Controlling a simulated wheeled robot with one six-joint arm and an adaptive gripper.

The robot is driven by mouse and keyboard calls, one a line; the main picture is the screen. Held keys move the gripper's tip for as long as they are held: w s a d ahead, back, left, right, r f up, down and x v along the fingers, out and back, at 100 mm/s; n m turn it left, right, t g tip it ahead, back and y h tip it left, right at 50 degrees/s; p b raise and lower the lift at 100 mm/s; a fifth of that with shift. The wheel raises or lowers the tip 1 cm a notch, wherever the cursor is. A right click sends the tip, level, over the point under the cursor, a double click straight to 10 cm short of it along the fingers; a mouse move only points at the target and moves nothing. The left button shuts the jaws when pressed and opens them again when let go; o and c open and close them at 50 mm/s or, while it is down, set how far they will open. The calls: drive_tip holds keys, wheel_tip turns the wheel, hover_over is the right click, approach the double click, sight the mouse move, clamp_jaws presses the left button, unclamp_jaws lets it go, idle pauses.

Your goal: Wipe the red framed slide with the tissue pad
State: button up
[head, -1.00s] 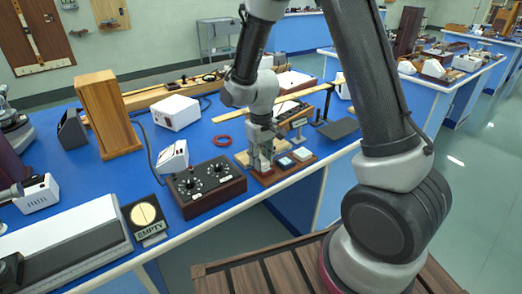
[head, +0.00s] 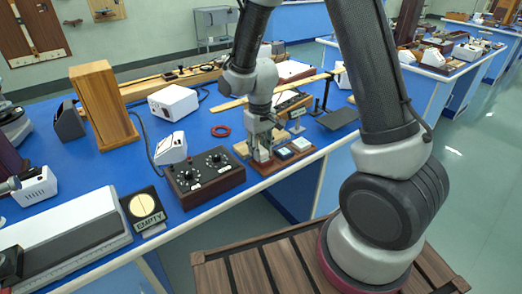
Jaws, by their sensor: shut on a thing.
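My gripper (head: 262,156) points down over the left end of a reddish-brown wooden block (head: 275,168) near the bench's front edge. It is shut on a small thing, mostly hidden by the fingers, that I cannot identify. Two pale square pieces lie on the block to the right of the fingers: a middle one (head: 283,153) and a right one (head: 301,144). I cannot tell whether either is the tissue pad. I cannot make out a red framed slide; the left end of the block is partly hidden by my gripper.
A black dial box (head: 205,172) stands close to the left of my gripper. A red ring (head: 221,131) lies behind it on the blue bench. A dark plate on a stand (head: 338,119) is to the right.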

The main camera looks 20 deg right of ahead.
drive_tip(key=shift+w+a+r, duration=0.1)
drive_tip(key=shift+w+r, duration=0.1)
drive_tip(key=shift+w, duration=0.1)
drive_tip(key=r, duration=0.2)
drive_tip(key=shift+s+r, duration=0.2)
drive_tip(key=shift+r, duration=0.1)
drive_tip(key=shift+w+r, duration=0.15)
drive_tip(key=shift+r, duration=2.4)
